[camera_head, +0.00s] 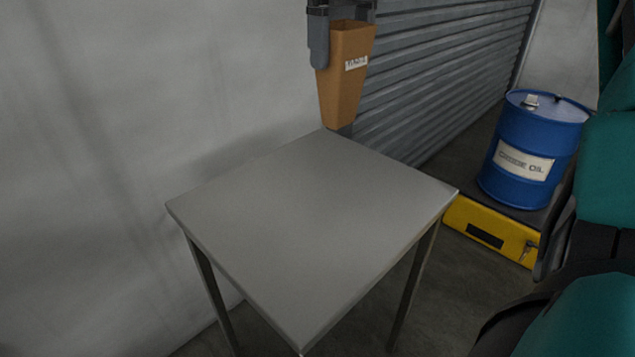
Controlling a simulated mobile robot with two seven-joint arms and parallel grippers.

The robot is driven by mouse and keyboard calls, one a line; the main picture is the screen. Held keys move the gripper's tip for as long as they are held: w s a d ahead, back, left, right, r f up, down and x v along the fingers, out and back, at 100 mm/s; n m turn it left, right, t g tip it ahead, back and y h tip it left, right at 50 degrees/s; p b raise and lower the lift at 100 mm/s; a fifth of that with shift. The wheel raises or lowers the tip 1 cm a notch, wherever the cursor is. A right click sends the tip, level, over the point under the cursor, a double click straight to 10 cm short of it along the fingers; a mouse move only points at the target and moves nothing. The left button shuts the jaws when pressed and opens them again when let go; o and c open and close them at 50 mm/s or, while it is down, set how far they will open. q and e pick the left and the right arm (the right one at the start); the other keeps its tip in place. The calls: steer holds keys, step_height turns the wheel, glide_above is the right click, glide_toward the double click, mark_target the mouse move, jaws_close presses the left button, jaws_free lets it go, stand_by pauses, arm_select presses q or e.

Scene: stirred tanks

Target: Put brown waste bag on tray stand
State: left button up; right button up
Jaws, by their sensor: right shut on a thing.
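The brown waste bag (342,88) is a tapered, upright brown container with a small white label near its top. It hangs at the top centre, over or just behind the far corner of the tray stand (310,215); I cannot tell which. My right gripper (342,24) is shut on the bag's upper end, with one grey finger on the left side. The tray stand is a square grey table with a bare flat top and thin metal legs. The bag's bottom looks close to the far corner, but contact is unclear. My left gripper is not in view.
A blue oil drum (531,150) stands on a yellow-fronted platform (491,231) at the right. A pale wall (110,140) runs along the left side, close to the stand. A grey ribbed shutter (440,75) is behind. The stand's top is clear.

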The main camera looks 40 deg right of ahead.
mark_target(342, 91)
step_height(342, 91, down, 19)
steer(key=b, duration=0.3)
steer(key=shift+f, duration=0.2)
steer(key=shift+s, duration=0.1)
steer(key=shift+d+f+b, duration=0.1)
steer(key=shift+f+b, duration=0.05)
steer(key=shift+b, duration=0.15)
steer(key=o, duration=0.8)
steer(key=shift+c, duration=0.2)
step_height(342, 91, up, 12)
steer(key=shift+r+p, duration=0.2)
steer(key=shift+p, duration=0.95)
steer(key=shift+f, duration=0.1)
